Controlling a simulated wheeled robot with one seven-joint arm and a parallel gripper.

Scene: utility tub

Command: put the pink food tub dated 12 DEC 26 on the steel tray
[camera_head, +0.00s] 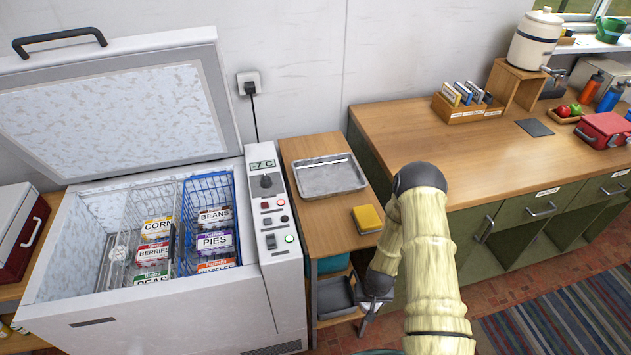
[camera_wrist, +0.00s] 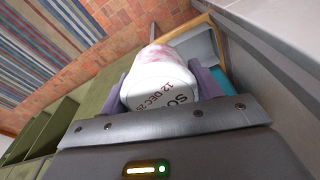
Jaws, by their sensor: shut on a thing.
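My gripper (camera_wrist: 166,84) is shut on a whitish tub (camera_wrist: 150,98) with a pink, frosted-looking side. Its white face reads "12 DEC 2" and "SO"; the rest of the print is cut off or hidden. In the head view my gripper (camera_head: 376,298) is low, in front of the small wooden table and beside its lower shelf; I cannot make out the tub there. The steel tray (camera_head: 330,177) lies empty on the table top, behind and to the left of my gripper.
A yellow sponge (camera_head: 367,219) lies on the table near the tray. A grey bin (camera_head: 334,297) sits on the lower shelf. An open freezer (camera_head: 180,306) with baskets of food packs stands left. A wooden counter (camera_head: 440,150) stands right.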

